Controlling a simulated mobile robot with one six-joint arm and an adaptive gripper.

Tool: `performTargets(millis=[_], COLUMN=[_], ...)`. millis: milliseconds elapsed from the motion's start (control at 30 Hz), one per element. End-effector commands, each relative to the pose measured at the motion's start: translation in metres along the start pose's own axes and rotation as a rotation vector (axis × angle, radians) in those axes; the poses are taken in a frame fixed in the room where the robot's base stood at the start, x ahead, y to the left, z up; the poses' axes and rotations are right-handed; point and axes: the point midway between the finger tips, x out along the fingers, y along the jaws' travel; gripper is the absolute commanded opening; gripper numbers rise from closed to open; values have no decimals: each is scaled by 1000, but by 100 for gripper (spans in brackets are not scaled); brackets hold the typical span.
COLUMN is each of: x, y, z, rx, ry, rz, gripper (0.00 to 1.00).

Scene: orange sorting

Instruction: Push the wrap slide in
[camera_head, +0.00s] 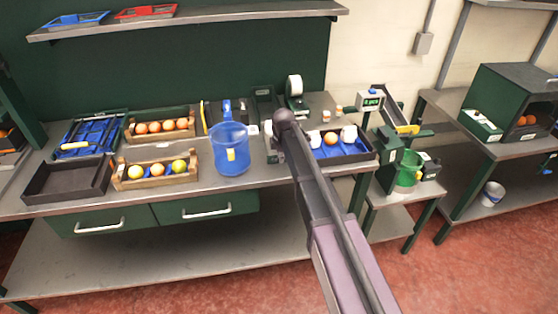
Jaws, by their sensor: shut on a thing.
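A white roll (294,84) stands upright on a dark green holder (297,102) at the back of the bench. A dark green box-like unit (264,103) stands left of it. I cannot make out which part is the wrap slide or how far in it is. My arm reaches up from the bottom right to the bench. My gripper (273,146) is mostly hidden behind the arm's rounded end, low at the bench beside the blue-lined tray (364,155). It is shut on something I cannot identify. A small white piece (268,127) shows just left of the arm.
A blue jug (231,150) stands close left of my gripper. Wooden crates of fruit (128,184) and a black tray (58,195) are further left. The blue-lined tray holds an orange (331,138) and white items.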

Motion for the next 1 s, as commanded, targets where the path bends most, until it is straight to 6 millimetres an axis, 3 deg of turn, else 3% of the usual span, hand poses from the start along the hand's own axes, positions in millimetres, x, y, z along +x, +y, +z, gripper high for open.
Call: performTargets(millis=[600, 800, 1000], x=[28, 35, 38], y=[155, 192, 211], z=[10, 11, 12], rx=[3, 3, 3], ry=[-14, -14, -14], rz=[3, 3, 2], gripper=[0, 0, 0])
